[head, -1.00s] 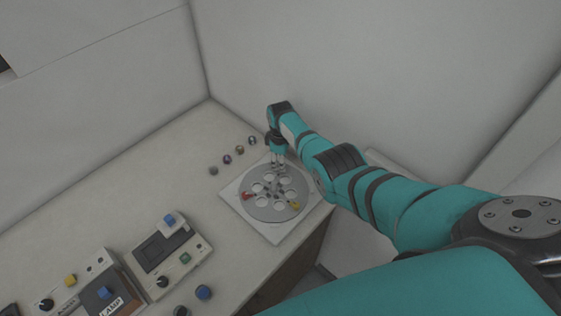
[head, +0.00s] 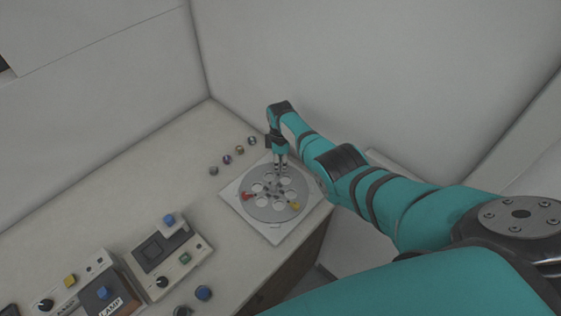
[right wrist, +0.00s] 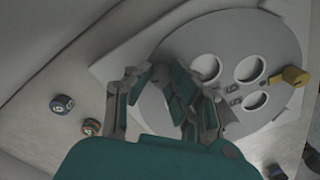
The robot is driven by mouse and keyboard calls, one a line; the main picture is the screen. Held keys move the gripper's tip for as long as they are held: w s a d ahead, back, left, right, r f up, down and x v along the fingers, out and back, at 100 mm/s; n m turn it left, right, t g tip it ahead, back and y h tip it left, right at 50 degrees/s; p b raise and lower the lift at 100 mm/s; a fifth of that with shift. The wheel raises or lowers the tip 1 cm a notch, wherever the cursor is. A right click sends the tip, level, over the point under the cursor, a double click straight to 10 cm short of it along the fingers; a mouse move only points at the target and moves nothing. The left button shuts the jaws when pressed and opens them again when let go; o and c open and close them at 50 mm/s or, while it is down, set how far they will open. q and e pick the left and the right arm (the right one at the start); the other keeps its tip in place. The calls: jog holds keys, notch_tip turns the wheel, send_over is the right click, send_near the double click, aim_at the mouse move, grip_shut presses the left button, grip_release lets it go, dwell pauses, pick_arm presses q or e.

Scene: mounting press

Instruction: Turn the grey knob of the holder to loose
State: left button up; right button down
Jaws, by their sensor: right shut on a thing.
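The holder is a round grey disc (head: 265,214) with several round holes, on a pale square base (head: 274,237). The disc also shows in the right wrist view (right wrist: 225,35). A red knob (head: 247,196) sits at its left edge and a yellow knob (head: 295,206) at its lower right edge. My right gripper (head: 281,175) points down at the far side of the disc. In the right wrist view its fingers (right wrist: 165,82) are shut on the grey knob, which they mostly hide. I cannot read the knob's setting. My left gripper is not in view.
Several small round pieces (head: 227,159) lie in a row left of the holder. A grey device (head: 153,250) with a blue-topped part and a LAMP box (head: 104,293) stand at the lower left. Walls close off the back; the table's edge is near the holder's right.

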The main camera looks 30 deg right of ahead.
jog(key=c, duration=1.2)
grip_release()
jog(key=shift+r, duration=0.1)
notch_tip(320, 180, up, 12)
jog(key=shift+f, duration=0.1)
